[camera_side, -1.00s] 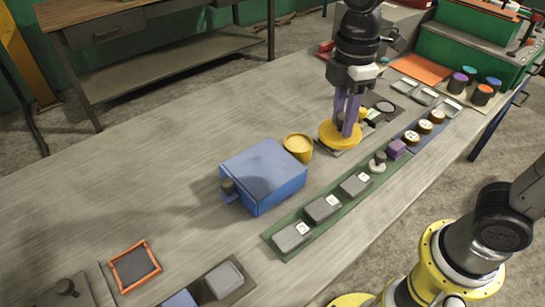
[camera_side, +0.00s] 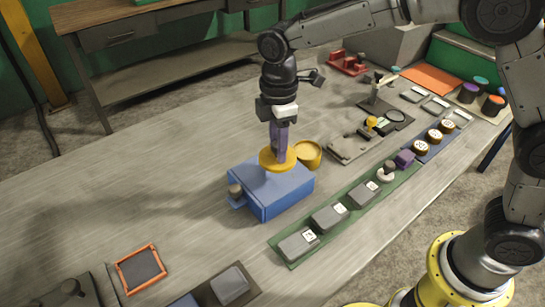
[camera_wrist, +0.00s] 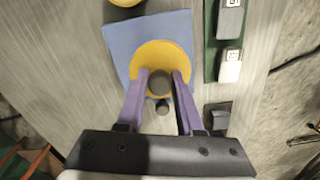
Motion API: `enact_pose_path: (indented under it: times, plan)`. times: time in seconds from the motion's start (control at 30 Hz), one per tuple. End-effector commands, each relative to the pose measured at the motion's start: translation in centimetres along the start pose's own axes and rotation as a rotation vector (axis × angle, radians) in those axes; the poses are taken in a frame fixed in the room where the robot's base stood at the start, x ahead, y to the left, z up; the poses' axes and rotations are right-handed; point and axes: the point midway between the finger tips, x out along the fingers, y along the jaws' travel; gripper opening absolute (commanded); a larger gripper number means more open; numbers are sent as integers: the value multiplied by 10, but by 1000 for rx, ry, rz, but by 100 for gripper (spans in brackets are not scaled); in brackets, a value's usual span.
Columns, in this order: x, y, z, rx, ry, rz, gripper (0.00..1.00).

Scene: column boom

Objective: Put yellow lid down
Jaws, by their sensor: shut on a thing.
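The yellow lid (camera_side: 270,163) is a flat round disc, held roughly level over the far part of the blue box (camera_side: 268,200). Whether it touches the box top is hard to tell. My gripper (camera_side: 279,150) points down with its purple fingers on the lid's knob. In the wrist view, the yellow lid (camera_wrist: 158,53) shows its dark round knob between the fingers of my gripper (camera_wrist: 160,82). The blue box (camera_wrist: 118,38) lies beneath it there. A round yellow container (camera_side: 309,153) stands just right of and behind the lid, close to the box.
A green strip (camera_side: 345,215) with grey blocks runs along the right of the box. A grey fixture plate (camera_side: 345,150) lies beyond the yellow container. A dark knob (camera_side: 235,190) sticks out at the box's left side. The bench left of the box is clear.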

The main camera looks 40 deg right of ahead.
Motion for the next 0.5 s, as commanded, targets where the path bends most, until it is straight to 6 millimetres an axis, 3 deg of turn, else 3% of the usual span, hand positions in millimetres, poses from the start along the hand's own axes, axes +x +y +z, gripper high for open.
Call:
enact_pose_path:
  times: [0.23,0.5]
  plan:
    - [13,9,-7,0,1,1,0]
    - [46,11,-8,0,0,0,0]
